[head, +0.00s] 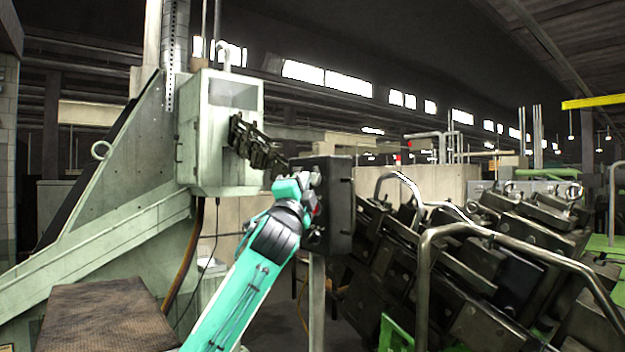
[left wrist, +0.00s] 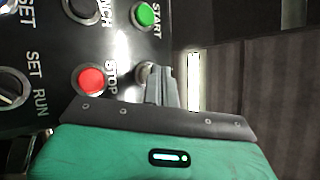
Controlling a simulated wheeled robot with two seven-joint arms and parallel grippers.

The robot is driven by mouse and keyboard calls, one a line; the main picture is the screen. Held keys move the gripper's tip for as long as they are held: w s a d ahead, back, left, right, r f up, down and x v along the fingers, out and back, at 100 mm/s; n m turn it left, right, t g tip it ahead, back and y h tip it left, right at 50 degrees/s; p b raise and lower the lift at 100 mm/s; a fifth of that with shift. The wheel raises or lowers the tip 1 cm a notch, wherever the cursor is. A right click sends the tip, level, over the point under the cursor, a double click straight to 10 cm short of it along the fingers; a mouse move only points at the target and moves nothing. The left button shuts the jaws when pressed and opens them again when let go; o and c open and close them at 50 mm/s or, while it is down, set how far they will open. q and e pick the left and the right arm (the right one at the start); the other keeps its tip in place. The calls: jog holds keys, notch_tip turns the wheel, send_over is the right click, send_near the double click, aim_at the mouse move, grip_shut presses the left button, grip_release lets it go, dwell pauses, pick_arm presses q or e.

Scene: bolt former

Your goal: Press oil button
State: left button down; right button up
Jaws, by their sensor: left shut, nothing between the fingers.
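The black control box (head: 340,215) stands on a post in the middle of the head view. My left gripper (head: 315,182) is at its panel side, with the teal arm coming up from below. In the left wrist view the panel (left wrist: 50,55) shows a red STOP button (left wrist: 91,80), a green START button (left wrist: 145,14) and a SET/RUN knob (left wrist: 12,88). My left gripper (left wrist: 163,80) is shut and empty. Its fingers partly cover a round silvery part (left wrist: 144,72) near STOP; I cannot tell whether they touch it. No oil label is readable. My right gripper is not in view.
A pale green machine cabinet (head: 225,140) stands left of the box, with a dark metal fitting (head: 255,145) in front. Bent metal handrails (head: 480,232) and dark machinery (head: 500,280) fill the right. A brown textured plate (head: 105,315) lies at the lower left.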

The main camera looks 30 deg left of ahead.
pick_arm(q)
jog(key=shift+w+d, duration=0.1)
jog(key=shift+w, duration=0.25)
dwell(0.3)
jog(key=shift+s, duration=0.15)
jog(key=shift+s+a, duration=0.3)
jog(key=shift+s, duration=0.35)
jog(key=shift+s, duration=0.1)
jog(key=s, duration=0.1)
jog(key=s+a, duration=0.1)
jog(key=s, duration=0.1)
jog(key=s+a, duration=0.1)
jog(key=shift+s+b, duration=0.2)
jog(key=shift+b, duration=0.15)
dwell(0.7)
